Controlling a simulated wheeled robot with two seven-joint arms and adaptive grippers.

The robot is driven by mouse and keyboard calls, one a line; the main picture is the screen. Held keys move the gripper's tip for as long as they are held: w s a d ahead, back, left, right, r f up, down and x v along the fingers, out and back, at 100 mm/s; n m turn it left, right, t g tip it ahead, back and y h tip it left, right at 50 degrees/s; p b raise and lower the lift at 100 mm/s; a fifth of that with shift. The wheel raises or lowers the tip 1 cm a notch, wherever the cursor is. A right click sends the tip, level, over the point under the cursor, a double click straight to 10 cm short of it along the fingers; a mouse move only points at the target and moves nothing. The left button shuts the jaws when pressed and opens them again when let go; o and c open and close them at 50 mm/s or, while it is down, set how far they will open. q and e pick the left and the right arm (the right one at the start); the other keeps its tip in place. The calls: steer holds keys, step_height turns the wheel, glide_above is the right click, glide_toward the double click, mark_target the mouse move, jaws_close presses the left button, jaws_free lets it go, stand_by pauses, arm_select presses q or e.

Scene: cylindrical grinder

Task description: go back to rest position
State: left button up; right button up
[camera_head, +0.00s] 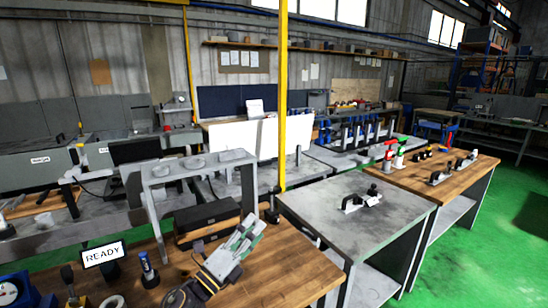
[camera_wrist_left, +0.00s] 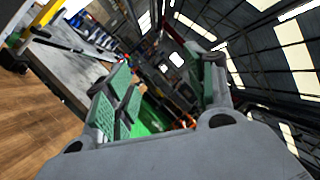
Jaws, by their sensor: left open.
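My left gripper (camera_head: 246,236) is raised above the wooden workbench (camera_head: 290,278) in the head view, its green-padded fingers pointing up and away. In the left wrist view the two fingers of this gripper (camera_wrist_left: 165,88) stand apart, with nothing between them. The gripper holds nothing. My right gripper shows in neither view.
A black case (camera_head: 207,222) and a grey metal frame (camera_head: 195,165) stand behind the gripper. A READY sign (camera_head: 103,254) and a small bottle (camera_head: 147,267) are at left. A grey table (camera_head: 350,215) with a tool (camera_head: 361,201) is at right. Green floor (camera_head: 500,230) lies beyond.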

arm_select(q)
steer(key=s+a+f+n+g+y, duration=0.2)
steer(key=s+a+f+n+y, duration=0.1)
steer(key=a+f+n+y, duration=0.65)
steer(key=s+a+f+n+g+y, duration=0.3)
steer(key=a+f+n+y, duration=0.35)
steer(key=f+n, duration=0.55)
steer(key=s+f+n+g+h, duration=0.1)
steer(key=s+f+n+g, duration=0.3)
steer(key=s, duration=0.5)
steer(key=s+f+n+g+h, duration=0.1)
steer(key=s+f+n+g, duration=0.3)
steer(key=s, duration=0.6)
step_height(320, 180, down, 33)
steer(key=s+m+g, duration=0.1)
steer(key=s+g, duration=0.1)
steer(key=s+a+f, duration=0.2)
steer(key=s+f, duration=0.8)
steer(key=s, duration=0.1)
steer(key=s+a+f+g, duration=0.1)
steer(key=s+a+f, duration=0.1)
steer(key=s+f, duration=0.8)
steer(key=shift+s+a+f, duration=0.15)
steer(key=shift+s+a, duration=0.15)
steer(key=shift+s, duration=0.3)
